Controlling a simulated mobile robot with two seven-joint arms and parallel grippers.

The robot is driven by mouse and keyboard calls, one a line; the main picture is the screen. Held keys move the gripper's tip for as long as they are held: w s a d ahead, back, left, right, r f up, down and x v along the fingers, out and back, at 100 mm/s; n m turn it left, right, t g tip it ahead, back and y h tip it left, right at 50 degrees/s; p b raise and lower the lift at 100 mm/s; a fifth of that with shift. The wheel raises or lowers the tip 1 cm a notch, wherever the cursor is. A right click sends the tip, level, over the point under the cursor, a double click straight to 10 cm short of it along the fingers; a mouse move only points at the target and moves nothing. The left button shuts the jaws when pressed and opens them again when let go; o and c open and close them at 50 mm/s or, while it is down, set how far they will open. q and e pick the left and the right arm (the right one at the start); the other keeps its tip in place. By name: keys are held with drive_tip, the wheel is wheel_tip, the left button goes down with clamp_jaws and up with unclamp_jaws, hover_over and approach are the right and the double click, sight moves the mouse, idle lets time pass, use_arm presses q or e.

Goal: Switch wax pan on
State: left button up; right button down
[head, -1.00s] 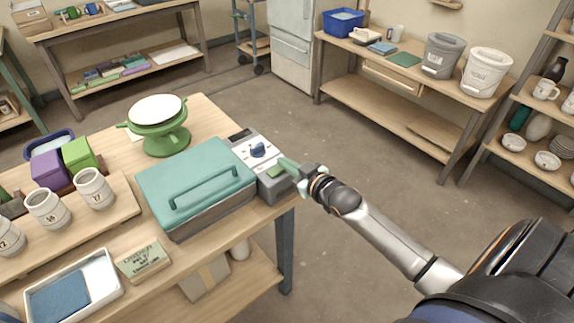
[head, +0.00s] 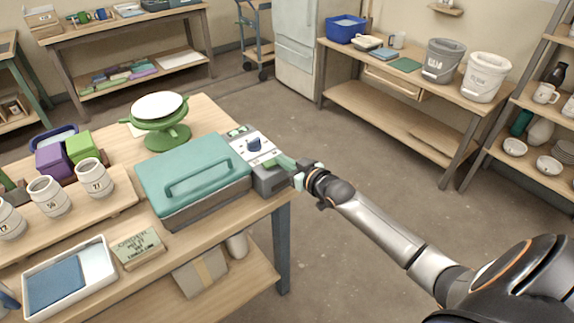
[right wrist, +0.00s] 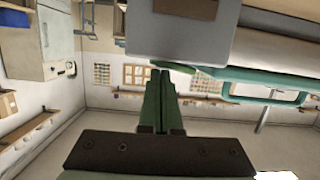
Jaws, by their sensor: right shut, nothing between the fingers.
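The wax pan has a closed teal lid (head: 195,172) over a grey body on the near table. Its control box (head: 262,147) at the right end carries a blue knob (head: 254,144), a green switch (head: 269,162) and a small display (head: 237,131), which glows green. My right gripper (head: 281,160) is shut and empty, its fingertips at the switch end of the box; I cannot tell if they touch the switch. In the right wrist view, the shut green fingers (right wrist: 161,98) point toward the grey box (right wrist: 180,40), with the teal lid at right.
A green scale (head: 165,130) stands behind the pan. Numbered cups (head: 95,178) on a board, a tray (head: 105,262) and a sign block (head: 138,248) are at left and front. The floor right of the table is clear.

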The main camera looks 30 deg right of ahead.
drive_tip(key=shift+w, duration=0.3)
drive_tip(key=shift+r+p, duration=0.3)
drive_tip(key=shift+p, duration=0.1)
drive_tip(key=r+p, duration=0.3)
drive_tip(key=shift+d+r, duration=0.25)
drive_tip(key=shift+r, duration=0.1)
use_arm(q)
drive_tip(key=r, duration=0.4)
drive_tip(key=shift+s+d, duration=0.1)
drive_tip(key=shift+d, duration=0.25)
use_arm(e)
drive_tip(key=v, duration=1)
drive_tip(key=shift+s+d+f, duration=0.15)
drive_tip(key=shift+d+f, duration=0.05)
drive_tip(key=shift+d, duration=0.15)
drive_tip(key=s+a+f+g+y, duration=0.1)
drive_tip(key=s+a+f+g, duration=0.5)
drive_tip(key=s+a+f, duration=1.2)
wheel_tip(320, 180, down, 3)
drive_tip(key=s, duration=0.2)
drive_tip(key=shift+s+a+n, duration=0.25)
drive_tip(key=shift+s+n, duration=0.1)
drive_tip(key=shift+n, duration=0.05)
drive_tip(key=shift+r, duration=0.1)
